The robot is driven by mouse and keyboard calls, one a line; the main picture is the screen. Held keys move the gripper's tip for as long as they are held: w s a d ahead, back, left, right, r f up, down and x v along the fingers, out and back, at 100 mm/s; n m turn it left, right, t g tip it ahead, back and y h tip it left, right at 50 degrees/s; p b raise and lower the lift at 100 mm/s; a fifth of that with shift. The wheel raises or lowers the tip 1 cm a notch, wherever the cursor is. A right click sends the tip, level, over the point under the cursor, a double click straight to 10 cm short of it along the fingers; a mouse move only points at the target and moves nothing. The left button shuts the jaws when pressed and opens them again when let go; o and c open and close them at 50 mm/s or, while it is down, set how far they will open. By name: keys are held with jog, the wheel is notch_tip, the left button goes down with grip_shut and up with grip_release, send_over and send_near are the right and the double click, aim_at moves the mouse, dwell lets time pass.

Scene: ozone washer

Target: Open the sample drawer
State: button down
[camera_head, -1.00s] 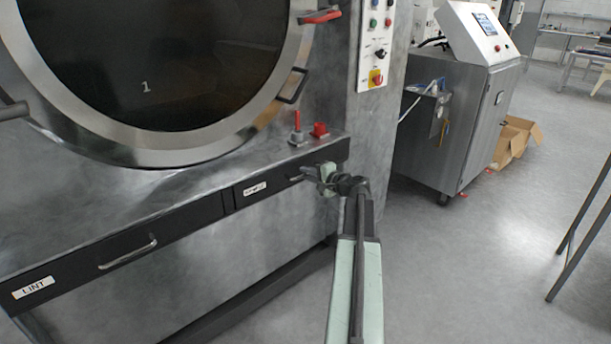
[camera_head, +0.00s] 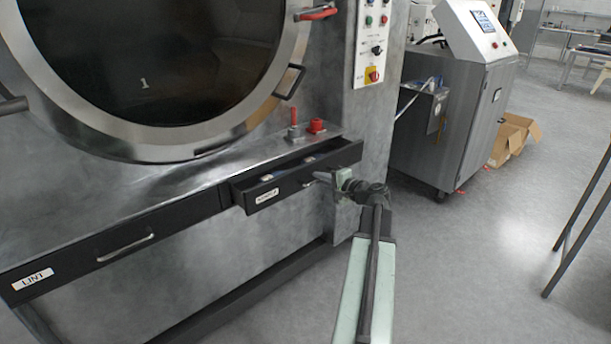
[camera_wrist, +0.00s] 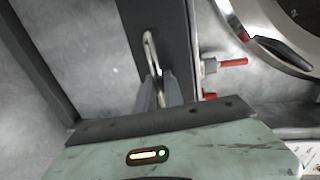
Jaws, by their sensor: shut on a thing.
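The sample drawer (camera_head: 250,198) is a small black drawer with a white label, under the washer's ledge. It stands partly pulled out, and some small pale and bluish things show inside it. Its metal handle (camera_wrist: 150,48) is near the drawer front's right end. My gripper (camera_head: 324,179) is at this handle. In the wrist view my gripper's fingers (camera_wrist: 160,88) are closed around the lower end of the handle, against the dark drawer front. The fingertips' exact contact is partly hidden.
The lint drawer (camera_head: 85,262) to the left is shut. Above are the washer's round door (camera_head: 150,150), a red knob (camera_head: 317,125) and a red-tipped lever (camera_head: 293,113). A grey console cabinet (camera_head: 440,120) stands behind right. A dark table leg (camera_head: 575,240) is at right; floor between is clear.

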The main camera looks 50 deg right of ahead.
jog(key=f+v, duration=0.1)
jog(key=v, duration=0.5)
jog(key=shift+s+d, duration=0.2)
jog(key=shift+s, duration=0.35)
jog(key=c, duration=1.5)
grip_release()
jog(key=shift+f, duration=0.1)
jog(key=shift+o, duration=0.2)
jog(key=p+v, duration=0.1)
jog(key=v, duration=0.7)
jog(key=shift+p, duration=0.3)
jog(key=shift+a+f, duration=0.1)
jog(key=shift+a, duration=0.05)
